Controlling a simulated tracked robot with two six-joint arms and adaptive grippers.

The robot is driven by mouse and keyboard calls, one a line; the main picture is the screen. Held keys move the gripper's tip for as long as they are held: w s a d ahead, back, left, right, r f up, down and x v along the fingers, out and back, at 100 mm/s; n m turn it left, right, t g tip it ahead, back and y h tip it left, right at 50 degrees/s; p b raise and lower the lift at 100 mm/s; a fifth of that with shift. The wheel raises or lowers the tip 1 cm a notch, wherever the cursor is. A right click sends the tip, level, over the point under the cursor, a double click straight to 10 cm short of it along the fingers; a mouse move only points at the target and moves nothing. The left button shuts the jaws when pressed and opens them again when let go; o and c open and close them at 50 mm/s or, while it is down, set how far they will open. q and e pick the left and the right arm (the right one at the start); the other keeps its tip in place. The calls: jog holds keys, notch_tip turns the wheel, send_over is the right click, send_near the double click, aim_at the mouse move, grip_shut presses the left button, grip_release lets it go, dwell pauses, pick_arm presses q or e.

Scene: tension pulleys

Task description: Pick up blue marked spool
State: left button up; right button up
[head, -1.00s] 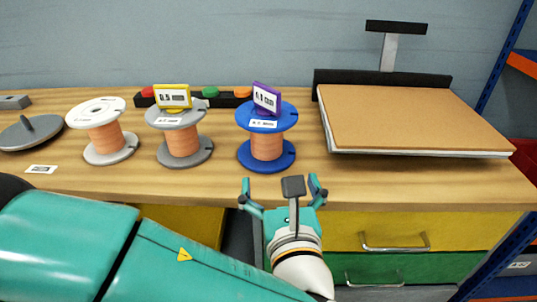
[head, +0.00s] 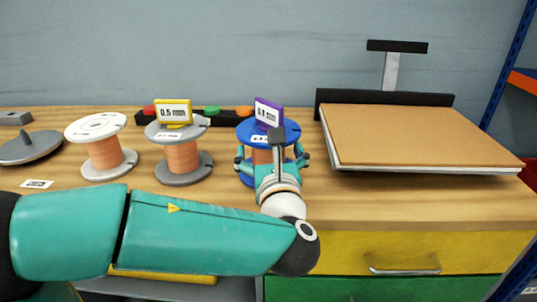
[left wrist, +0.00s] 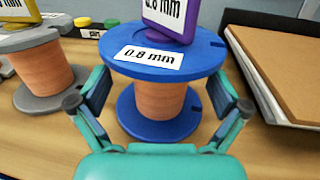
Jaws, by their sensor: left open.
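The blue spool (head: 285,131) stands upright on the wooden bench, wound with copper-coloured wire. In the left wrist view the blue spool (left wrist: 168,50) has a white "0.8 mm" label on its top flange, with a purple tag standing behind it. My left gripper (head: 272,160) is open at the front of the spool. In the left wrist view its fingers (left wrist: 158,105) stand on either side of the spool, with gaps to the copper winding. It partly hides the spool in the head view. My right gripper is not in view.
A grey spool (head: 182,165) with a yellow tag (head: 173,112) and a white spool (head: 104,155) stand to the left. A block with coloured buttons (head: 212,112) lies behind. A brown board on a platform (head: 410,135) stands to the right. Drawers (head: 400,250) are below the bench front.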

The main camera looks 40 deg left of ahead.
pick_arm(q)
jog(key=x, duration=0.4)
jog(key=shift+w+f+b, duration=0.15)
jog(key=shift+f+b, duration=0.15)
jog(key=shift+b, duration=0.1)
jog(key=shift+d, duration=0.1)
jog(key=c, duration=1.7)
jog(key=shift+r, duration=0.1)
jog(key=shift+c, duration=0.8)
